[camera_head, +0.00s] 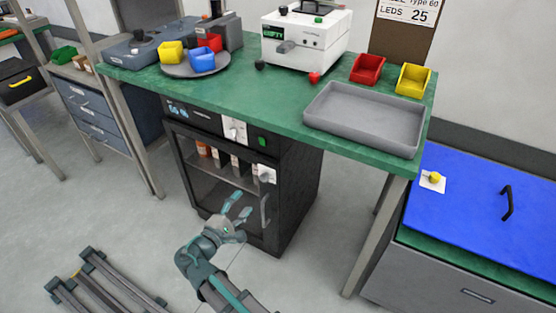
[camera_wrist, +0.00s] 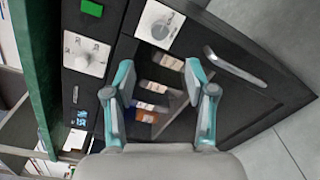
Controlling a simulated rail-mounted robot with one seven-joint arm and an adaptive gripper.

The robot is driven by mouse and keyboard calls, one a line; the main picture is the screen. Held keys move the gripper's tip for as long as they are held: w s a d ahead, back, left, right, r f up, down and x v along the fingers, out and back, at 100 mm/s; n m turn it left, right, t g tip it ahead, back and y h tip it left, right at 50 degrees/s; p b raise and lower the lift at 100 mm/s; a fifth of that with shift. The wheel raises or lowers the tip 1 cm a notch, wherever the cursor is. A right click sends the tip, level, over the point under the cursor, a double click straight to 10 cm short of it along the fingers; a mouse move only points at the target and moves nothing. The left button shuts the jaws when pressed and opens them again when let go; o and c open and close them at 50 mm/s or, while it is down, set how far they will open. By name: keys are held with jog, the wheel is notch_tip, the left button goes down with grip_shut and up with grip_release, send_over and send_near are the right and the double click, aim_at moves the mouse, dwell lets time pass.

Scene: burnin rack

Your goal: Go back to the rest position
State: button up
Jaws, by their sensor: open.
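My gripper (camera_head: 238,206) is in front of the black cabinet (camera_head: 297,190) under the green bench, in the head view. Its teal-tipped fingers are apart and nothing is between them. In the wrist view the open gripper (camera_wrist: 158,85) faces the cabinet's glass door (camera_wrist: 235,110). The door looks shut. Several bottles (camera_wrist: 153,87) with pale labels show behind the glass. The door handle (camera_wrist: 232,67) is to the right of the fingers in the wrist view, apart from them.
The green bench (camera_head: 280,105) overhangs the cabinet and carries a grey tray (camera_head: 365,145), a white instrument (camera_head: 300,45) and coloured bins. A blue-lidded chest (camera_head: 470,205) stands at the right. A dark frame (camera_head: 105,285) lies on the floor at lower left. Floor before the cabinet is open.

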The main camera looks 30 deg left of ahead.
jog(key=shift+d, duration=0.1)
jog(key=s+d+f+m+g+h, duration=0.1)
jog(key=d+f+m+g+h, duration=0.5)
jog(key=d+f, duration=0.85)
jog(key=d+f+m+g+h, duration=0.2)
jog(key=d+f+m+g, duration=0.3)
jog(key=d+f+g, duration=0.9)
jog(key=s+d+f+m+g+y, duration=0.4)
jog(key=s+d+m, duration=0.3)
jog(key=s+d, duration=0.5)
jog(key=s+d+f+m+g+y, duration=0.3)
jog(key=s+d+m, duration=0.4)
jog(key=d, duration=1)
notch_tip(320, 180, up, 16)
jog(key=w+t+p, duration=0.2)
jog(key=p, duration=1.7)
jog(key=shift+w+a+f+n+t, duration=0.15)
jog(key=shift+w+n+t, duration=0.15)
jog(key=shift+w+n, duration=0.1)
